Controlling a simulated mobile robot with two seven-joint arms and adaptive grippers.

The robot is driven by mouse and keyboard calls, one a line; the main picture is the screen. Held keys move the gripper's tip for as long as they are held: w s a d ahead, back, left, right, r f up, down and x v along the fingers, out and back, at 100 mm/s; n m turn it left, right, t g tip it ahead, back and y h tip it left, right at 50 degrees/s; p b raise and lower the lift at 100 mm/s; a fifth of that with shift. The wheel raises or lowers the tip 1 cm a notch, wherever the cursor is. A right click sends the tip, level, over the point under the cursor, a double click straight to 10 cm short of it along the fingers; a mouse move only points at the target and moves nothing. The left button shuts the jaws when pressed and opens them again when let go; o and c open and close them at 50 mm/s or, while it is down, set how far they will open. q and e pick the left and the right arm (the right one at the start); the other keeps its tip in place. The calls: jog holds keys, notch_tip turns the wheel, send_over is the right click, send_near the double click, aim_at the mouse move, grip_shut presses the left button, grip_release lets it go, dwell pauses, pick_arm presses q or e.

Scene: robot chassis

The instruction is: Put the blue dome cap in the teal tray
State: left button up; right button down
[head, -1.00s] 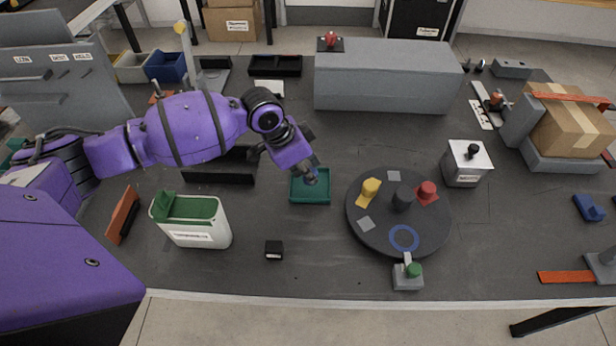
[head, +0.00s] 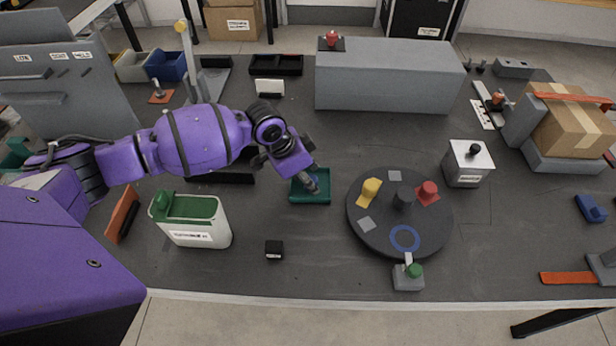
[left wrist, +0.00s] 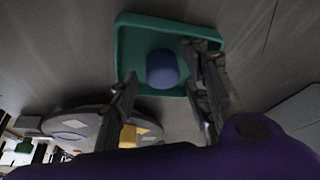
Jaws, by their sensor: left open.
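The teal tray (head: 298,192) lies on the bench left of the round turntable, partly covered by my left gripper in the head view. In the left wrist view, the blue dome cap (left wrist: 162,69) shows inside the outline of the teal tray (left wrist: 127,45). My left gripper (head: 316,184) is open over the tray. In the left wrist view its fingers (left wrist: 162,72) are spread apart, with the cap showing between them near the tips. I cannot tell whether a finger touches the cap. The cap is hidden in the head view. My right gripper is not in view.
The dark turntable (head: 380,242) holds a yellow cap (head: 371,188), a red cap (head: 428,190) and a dark central knob (head: 403,199).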

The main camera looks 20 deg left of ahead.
pick_arm(q)
jog(key=shift+r, duration=0.1)
jog(key=v, duration=1.2)
jog(key=shift+p, duration=0.45)
jog(key=shift+s, duration=0.1)
